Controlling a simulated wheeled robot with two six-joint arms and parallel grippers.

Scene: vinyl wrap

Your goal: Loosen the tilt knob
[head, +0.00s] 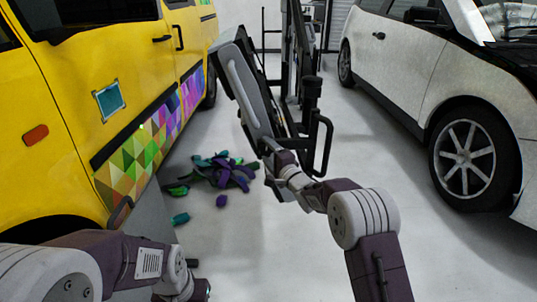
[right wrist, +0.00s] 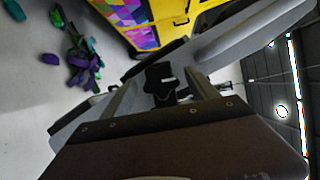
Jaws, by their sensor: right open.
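The black lobed tilt knob (right wrist: 160,80) shows in the right wrist view, in front of my right gripper (right wrist: 160,92). The gripper's two grey fingers stand apart, one on each side of the knob in the picture; I cannot tell whether they touch it. In the head view my right gripper (head: 272,155) is at the lower end of the tilted grey-and-black panel (head: 245,90) of a stand, and the knob is hidden there. My left arm comes in at the lower left; its gripper (head: 200,290) is only partly in view at the bottom edge, its fingers unclear.
A yellow van (head: 70,110) with a coloured patterned strip stands on the left, a white car (head: 430,80) on the right. Purple and green scraps (head: 225,172) lie on the floor left of the stand. The stand's black looped handle (head: 325,145) is close right of my gripper.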

